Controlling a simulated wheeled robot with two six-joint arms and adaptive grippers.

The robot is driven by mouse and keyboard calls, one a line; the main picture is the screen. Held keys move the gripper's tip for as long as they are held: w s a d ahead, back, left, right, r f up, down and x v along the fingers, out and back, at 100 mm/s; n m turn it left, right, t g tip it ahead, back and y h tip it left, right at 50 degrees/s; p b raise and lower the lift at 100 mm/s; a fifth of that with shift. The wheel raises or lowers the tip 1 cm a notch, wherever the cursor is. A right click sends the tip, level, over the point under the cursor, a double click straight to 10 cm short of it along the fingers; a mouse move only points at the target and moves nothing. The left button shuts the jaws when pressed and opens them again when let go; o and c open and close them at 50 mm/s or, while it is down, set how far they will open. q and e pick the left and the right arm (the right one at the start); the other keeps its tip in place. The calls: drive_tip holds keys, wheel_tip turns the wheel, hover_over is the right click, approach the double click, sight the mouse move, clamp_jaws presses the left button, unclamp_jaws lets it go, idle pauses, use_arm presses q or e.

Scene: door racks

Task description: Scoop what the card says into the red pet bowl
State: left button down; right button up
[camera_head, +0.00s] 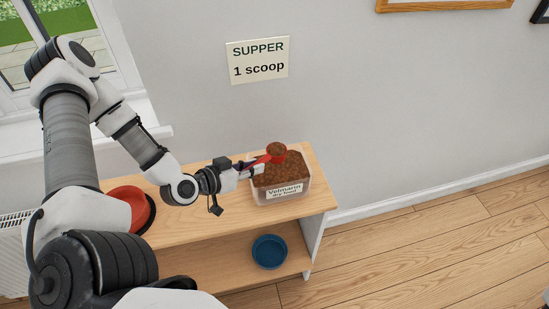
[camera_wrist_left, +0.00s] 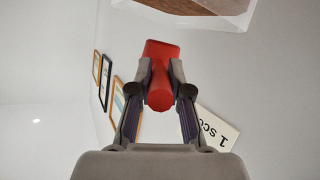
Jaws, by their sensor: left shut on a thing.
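My left gripper (camera_head: 246,169) is shut on the handle of a red scoop (camera_head: 263,159). The scoop's cup holds a heap of brown food (camera_head: 277,149) and shows over the back part of a clear bin (camera_head: 283,197) labelled "Velmarin dry food", full of brown kibble. In the left wrist view the red handle (camera_wrist_left: 160,94) sits between both fingers. The red pet bowl (camera_head: 148,205) is on the shelf top at the left, partly hidden behind my arm; its inside is mostly hidden. The card (camera_head: 258,60) on the wall reads "SUPPER 1 scoop". My right gripper is not in view.
A blue bowl (camera_head: 269,251) stands on the lower shelf. The wooden shelf top (camera_head: 215,222) is clear between the red bowl and the bin. A wall is behind, with a window (camera_head: 85,60) at the left. Wooden floor lies open at the right.

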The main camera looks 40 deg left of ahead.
use_arm(q)
drive_tip(key=shift+a+r, duration=0.15)
drive_tip(key=shift+a, duration=0.1)
drive_tip(key=shift+a+f, duration=0.1)
drive_tip(key=shift+f, duration=0.3)
drive_tip(key=shift+d+r, duration=0.1)
drive_tip(key=shift+d, duration=0.2)
drive_tip(key=shift+r, duration=0.15)
